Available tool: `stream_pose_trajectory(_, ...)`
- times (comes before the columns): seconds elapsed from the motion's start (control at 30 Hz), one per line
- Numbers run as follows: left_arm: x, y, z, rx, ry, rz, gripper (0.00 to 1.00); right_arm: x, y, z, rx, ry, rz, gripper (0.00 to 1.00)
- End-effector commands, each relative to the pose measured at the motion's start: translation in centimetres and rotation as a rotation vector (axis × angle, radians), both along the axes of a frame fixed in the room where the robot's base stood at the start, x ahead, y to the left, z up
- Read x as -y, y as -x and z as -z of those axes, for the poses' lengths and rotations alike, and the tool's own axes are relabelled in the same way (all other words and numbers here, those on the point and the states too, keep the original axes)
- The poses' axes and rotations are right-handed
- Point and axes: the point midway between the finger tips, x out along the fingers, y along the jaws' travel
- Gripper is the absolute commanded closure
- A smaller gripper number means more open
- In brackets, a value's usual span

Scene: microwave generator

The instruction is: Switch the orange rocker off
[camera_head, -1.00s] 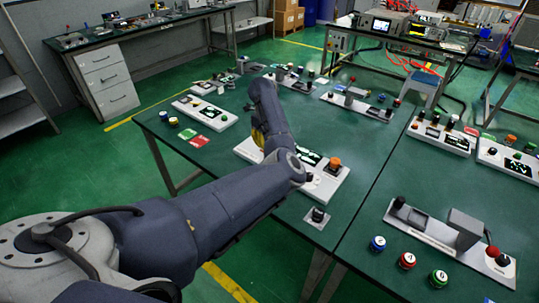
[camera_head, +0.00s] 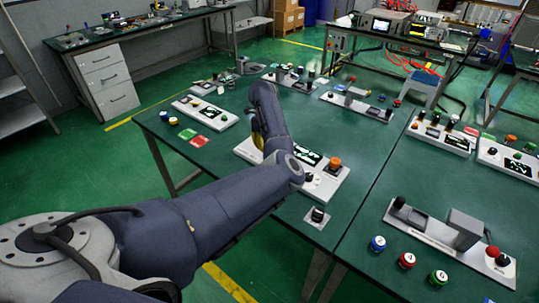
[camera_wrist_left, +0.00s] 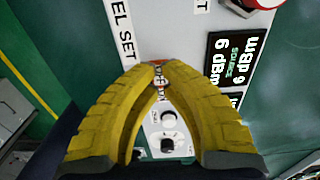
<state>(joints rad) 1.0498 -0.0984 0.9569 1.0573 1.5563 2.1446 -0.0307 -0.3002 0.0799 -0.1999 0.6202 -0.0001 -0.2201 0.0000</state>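The white panel box (camera_head: 331,187) on the green table carries a black display (camera_head: 308,157), an orange round knob (camera_head: 334,162) and a black knob. My left arm covers its middle. My left gripper (camera_head: 258,140) shows only as a bit of yellow behind the arm. In the left wrist view its yellow fingers (camera_wrist_left: 160,66) meet or nearly meet at the tips, over the white panel face (camera_wrist_left: 165,30). A small orange-red part, probably the orange rocker (camera_wrist_left: 158,71), shows at the fingertips and is mostly hidden. Its position and any contact cannot be told. My right gripper is not in view.
In the wrist view, a lit display (camera_wrist_left: 232,58) lies right of the fingers and a dark knob (camera_wrist_left: 168,144) shows between them. A small grey switch box (camera_head: 317,217) stands in front of the panel. Numbered buttons (camera_head: 407,261) and another panel (camera_head: 440,240) lie to the right.

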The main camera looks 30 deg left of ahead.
Motion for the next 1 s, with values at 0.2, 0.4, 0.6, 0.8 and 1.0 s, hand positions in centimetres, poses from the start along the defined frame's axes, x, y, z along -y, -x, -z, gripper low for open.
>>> stream_pose_trajectory(0.2, 0.0, 0.0, 0.3, -0.001, 0.0, 0.0, 1.0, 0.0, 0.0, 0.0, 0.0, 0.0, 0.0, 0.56)
stream_pose_trajectory(0.4, 0.0, 0.0, 0.6, -0.001, 0.0, 0.0, 1.0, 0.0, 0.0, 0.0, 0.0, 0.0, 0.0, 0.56)
stream_pose_trajectory(0.6, 0.0, 0.0, 0.8, -0.002, 0.0, 0.0, 1.0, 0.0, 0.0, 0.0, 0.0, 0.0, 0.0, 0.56)
stream_pose_trajectory(0.8, 0.0, 0.0, 1.1, -0.002, 0.001, 0.001, 1.0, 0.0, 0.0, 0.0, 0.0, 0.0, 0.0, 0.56)
stream_pose_trajectory(1.0, 0.0, 0.0, 1.4, -0.001, 0.001, 0.001, 1.0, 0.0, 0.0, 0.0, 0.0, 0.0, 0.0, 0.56)
